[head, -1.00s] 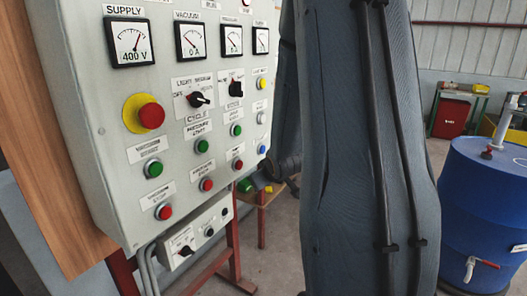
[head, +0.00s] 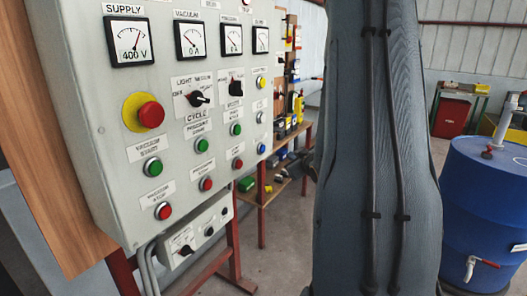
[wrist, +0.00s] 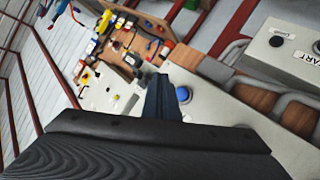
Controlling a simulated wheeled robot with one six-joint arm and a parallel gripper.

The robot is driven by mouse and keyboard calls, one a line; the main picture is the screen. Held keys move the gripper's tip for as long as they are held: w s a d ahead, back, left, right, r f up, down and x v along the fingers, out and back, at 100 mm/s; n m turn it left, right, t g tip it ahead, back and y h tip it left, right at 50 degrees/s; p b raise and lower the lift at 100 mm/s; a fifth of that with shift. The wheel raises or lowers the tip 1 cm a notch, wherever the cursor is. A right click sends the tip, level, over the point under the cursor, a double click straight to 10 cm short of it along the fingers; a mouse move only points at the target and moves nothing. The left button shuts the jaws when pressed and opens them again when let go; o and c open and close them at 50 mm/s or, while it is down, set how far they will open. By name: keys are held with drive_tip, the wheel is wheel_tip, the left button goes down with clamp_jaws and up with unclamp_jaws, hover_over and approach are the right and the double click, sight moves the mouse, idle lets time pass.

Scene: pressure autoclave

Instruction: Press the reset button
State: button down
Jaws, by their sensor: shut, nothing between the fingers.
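The control panel (head: 105,185) fills the left of the head view, with several coloured buttons. Their small labels are mostly too blurred to read, so I cannot tell for sure which is the reset button. A blue button (head: 261,148) sits at the panel's lower right edge. A blue button (wrist: 182,93) also shows in the wrist view, just right of my gripper (wrist: 163,88). My gripper is shut and empty, and its tip looks close to that button. I cannot tell whether they touch. In the head view my arm hides most of the gripper.
A red emergency knob (head: 150,115) and rotary switches stick out of the panel. A smaller control box (head: 192,240) hangs below it. Behind stands a wooden shelf (head: 263,192) with tools. A blue drum (head: 487,210) stands at the right on open floor.

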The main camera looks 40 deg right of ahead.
drive_tip(key=w+a+b, duration=0.2)
drive_tip(key=w+a, duration=0.1)
drive_tip(key=w, duration=0.4)
drive_tip(key=shift+w, duration=0.15)
drive_tip(key=shift+a, duration=0.1)
idle(1.9)
drive_tip(key=shift+w+a, duration=0.15)
drive_tip(key=shift+w, duration=0.25)
drive_tip(key=shift+w+a+b, duration=0.15)
drive_tip(key=shift+w+b, duration=0.25)
drive_tip(key=shift+w, duration=0.05)
idle(0.9)
drive_tip(key=shift+s, duration=0.1)
drive_tip(key=shift+s+d, duration=0.35)
drive_tip(key=shift+s, duration=0.4)
drive_tip(key=shift+s+p, duration=0.1)
drive_tip(key=shift+p, duration=0.2)
drive_tip(key=s, duration=0.1)
drive_tip(key=s+d, duration=0.1)
drive_tip(key=s, duration=0.1)
drive_tip(key=s+d+p, duration=0.1)
drive_tip(key=shift+s, duration=0.2)
